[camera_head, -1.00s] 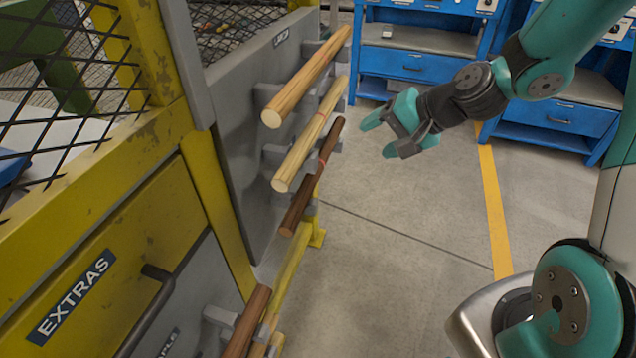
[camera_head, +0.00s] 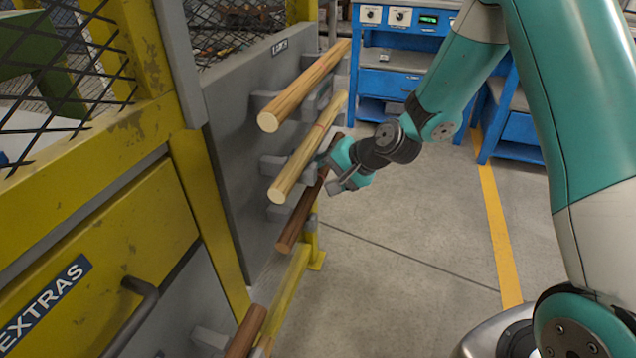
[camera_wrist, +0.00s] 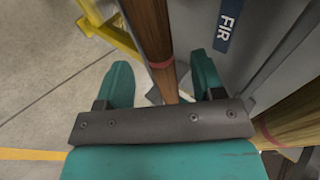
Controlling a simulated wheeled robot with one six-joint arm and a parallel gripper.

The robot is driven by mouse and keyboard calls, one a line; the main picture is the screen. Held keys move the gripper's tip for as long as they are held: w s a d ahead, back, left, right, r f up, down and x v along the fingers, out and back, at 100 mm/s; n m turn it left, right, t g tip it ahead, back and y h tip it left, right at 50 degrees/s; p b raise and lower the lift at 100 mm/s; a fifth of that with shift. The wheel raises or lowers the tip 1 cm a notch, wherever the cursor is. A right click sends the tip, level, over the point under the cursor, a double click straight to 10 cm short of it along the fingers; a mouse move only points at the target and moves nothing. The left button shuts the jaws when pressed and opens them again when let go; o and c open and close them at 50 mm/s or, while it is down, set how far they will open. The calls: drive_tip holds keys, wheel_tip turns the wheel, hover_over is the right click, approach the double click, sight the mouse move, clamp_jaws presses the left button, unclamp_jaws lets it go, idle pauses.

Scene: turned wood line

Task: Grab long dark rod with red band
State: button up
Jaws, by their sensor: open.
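The long dark rod (camera_head: 297,222) is the lowest of three rods on the grey rack panel, on pegs. In the wrist view the dark rod (camera_wrist: 149,30) shows its red band near the fingertips. My gripper (camera_head: 333,178) is at the dark rod's far part, hiding its band in the head view. In the wrist view my gripper (camera_wrist: 162,82) is open, with one teal finger on each side of the rod. I cannot tell whether either finger touches it.
Two pale rods lie above: a top one (camera_head: 305,87) and a middle one (camera_head: 308,150) with a red band, close to my gripper. Another dark rod (camera_head: 246,332) sits lower down. A blue workbench (camera_head: 391,82) stands behind.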

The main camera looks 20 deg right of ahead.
drive_tip(key=shift+x, duration=1.1)
drive_tip(key=c, duration=1.1)
